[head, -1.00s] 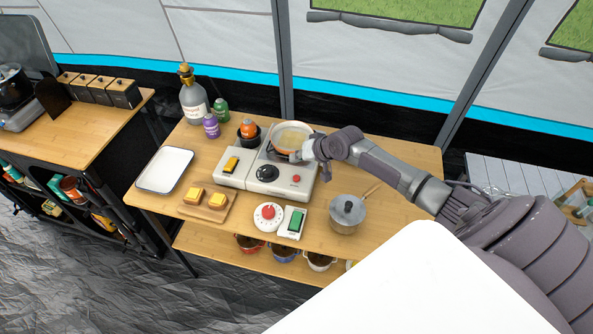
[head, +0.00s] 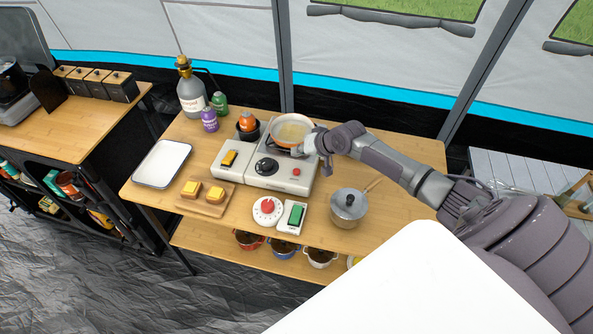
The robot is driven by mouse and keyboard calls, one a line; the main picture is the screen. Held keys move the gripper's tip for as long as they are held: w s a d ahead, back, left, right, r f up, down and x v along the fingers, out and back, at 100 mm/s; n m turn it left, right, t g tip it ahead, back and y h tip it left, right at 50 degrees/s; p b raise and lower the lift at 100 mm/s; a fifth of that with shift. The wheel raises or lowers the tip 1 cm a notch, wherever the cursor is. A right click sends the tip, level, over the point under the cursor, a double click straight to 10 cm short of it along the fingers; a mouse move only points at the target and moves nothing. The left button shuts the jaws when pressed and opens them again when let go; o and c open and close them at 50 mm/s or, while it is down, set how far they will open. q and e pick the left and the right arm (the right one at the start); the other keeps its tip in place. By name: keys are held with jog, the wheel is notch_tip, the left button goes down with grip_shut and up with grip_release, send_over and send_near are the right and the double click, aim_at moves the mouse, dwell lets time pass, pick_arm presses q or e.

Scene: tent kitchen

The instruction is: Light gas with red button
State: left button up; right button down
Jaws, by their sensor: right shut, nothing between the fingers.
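The white gas stove (head: 232,181) stands on the wooden table, with a black knob (head: 266,166) and a small red button (head: 296,171) on its front right panel. A pan (head: 291,131) with yellowish liquid sits on its burner; no flame is visible. My right gripper (head: 298,152) is shut and empty. It hovers by the pan's front right rim, behind the red button and apart from it. Whether it touches the pan, I cannot tell. My left gripper is not in view.
In front of the stove are a white timer with a red knob (head: 267,207) and a green-switched box (head: 292,217). A toast board (head: 205,203) and white tray (head: 161,165) lie left. The table's right end is clear.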

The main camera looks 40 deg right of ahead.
jog(key=b, duration=0.3)
send_over(298, 171)
notch_tip(298, 171, down, 4)
jog(key=shift+f, duration=0.2)
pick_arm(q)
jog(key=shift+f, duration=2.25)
pick_arm(e)
jog(key=shift+f, duration=0.45)
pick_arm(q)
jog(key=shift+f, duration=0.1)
pick_arm(e)
jog(key=shift+f, duration=0.15)
pick_arm(q)
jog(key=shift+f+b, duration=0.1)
jog(key=shift+b, duration=0.25)
pick_arm(e)
jog(key=shift+f, duration=0.3)
